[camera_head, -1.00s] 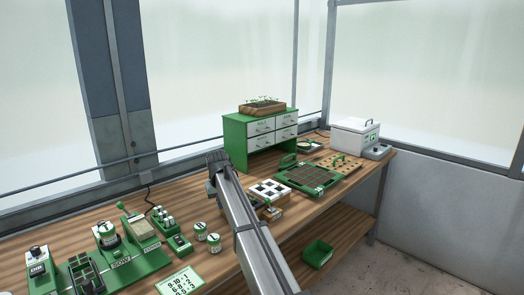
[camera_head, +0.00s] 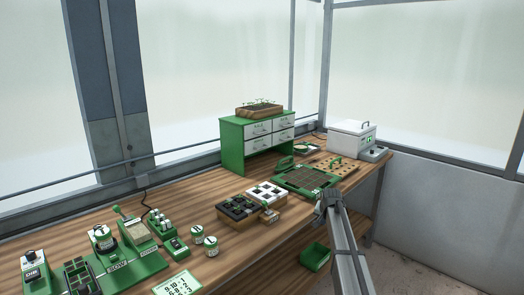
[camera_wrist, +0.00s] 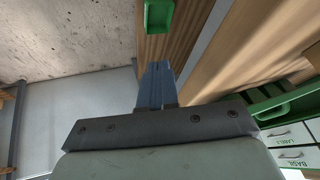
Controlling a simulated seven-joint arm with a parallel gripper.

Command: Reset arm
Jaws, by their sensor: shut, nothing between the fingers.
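My gripper (camera_head: 328,196) is at the end of my arm, in front of the bench's front edge at the right in the head view. In the wrist view its two blue-grey fingers (camera_wrist: 157,70) lie together with nothing between them. The fingers touch nothing that I can see. My arm hides part of the bench's front edge and the lower shelf.
The wooden bench (camera_head: 190,262) holds a green tray (camera_head: 307,179), black and white cell trays, jars, a green seeding station (camera_head: 125,262), a drawer cabinet (camera_head: 233,150) and a white box (camera_head: 350,140). A green bin (camera_head: 315,257) sits low, near my arm; it also shows in the wrist view (camera_wrist: 159,16).

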